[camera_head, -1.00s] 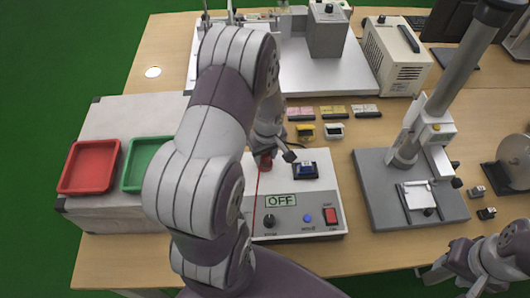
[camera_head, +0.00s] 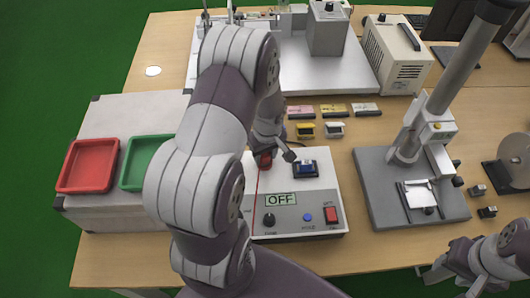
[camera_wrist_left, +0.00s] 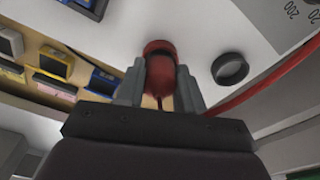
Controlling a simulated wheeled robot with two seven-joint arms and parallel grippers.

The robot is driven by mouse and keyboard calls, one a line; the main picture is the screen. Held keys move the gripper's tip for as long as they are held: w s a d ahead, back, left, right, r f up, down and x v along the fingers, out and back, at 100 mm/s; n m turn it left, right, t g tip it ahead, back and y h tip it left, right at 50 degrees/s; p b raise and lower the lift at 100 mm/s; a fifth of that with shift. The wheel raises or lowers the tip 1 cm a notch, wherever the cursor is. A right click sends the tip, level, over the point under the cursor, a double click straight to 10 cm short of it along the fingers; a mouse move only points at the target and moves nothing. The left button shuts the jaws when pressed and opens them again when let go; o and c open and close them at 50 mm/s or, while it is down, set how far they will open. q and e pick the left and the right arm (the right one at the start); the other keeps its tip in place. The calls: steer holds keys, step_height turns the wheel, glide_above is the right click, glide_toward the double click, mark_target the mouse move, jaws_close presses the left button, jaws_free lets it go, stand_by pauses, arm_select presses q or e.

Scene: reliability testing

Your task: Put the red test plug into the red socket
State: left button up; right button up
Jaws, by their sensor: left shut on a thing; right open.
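The red test plug (camera_head: 263,160) is held by my left gripper (camera_head: 265,153) over the left part of the white test box (camera_head: 318,226). In the left wrist view, the plug (camera_wrist_left: 159,75) sits between the two grey fingers of the left gripper (camera_wrist_left: 158,88), with its red end at the box face. The red socket is not clearly distinguishable; I cannot tell whether the plug is inside it. A dark round socket (camera_wrist_left: 230,69) shows beside the plug. A red cable (camera_wrist_left: 268,85) also shows there. My right gripper (camera_head: 436,270) is open and empty at the lower right.
The box has an OFF display (camera_head: 281,199), a black knob (camera_head: 269,220) and a red switch (camera_head: 331,214). A red tray (camera_head: 90,165) and a green tray (camera_head: 146,162) stand left. A grey press stand (camera_head: 378,190) is right of the box.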

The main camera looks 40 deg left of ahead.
mark_target(267, 156)
arm_select(q)
steer(key=shift+f, duration=0.3)
steer(key=o, duration=0.8)
steer(key=shift+c, duration=0.2)
step_height(267, 156, up, 11)
steer(key=d+p, duration=0.1)
steer(key=p, duration=0.7)
steer(key=shift+s+p, duration=0.3)
steer(key=shift+p, duration=0.1)
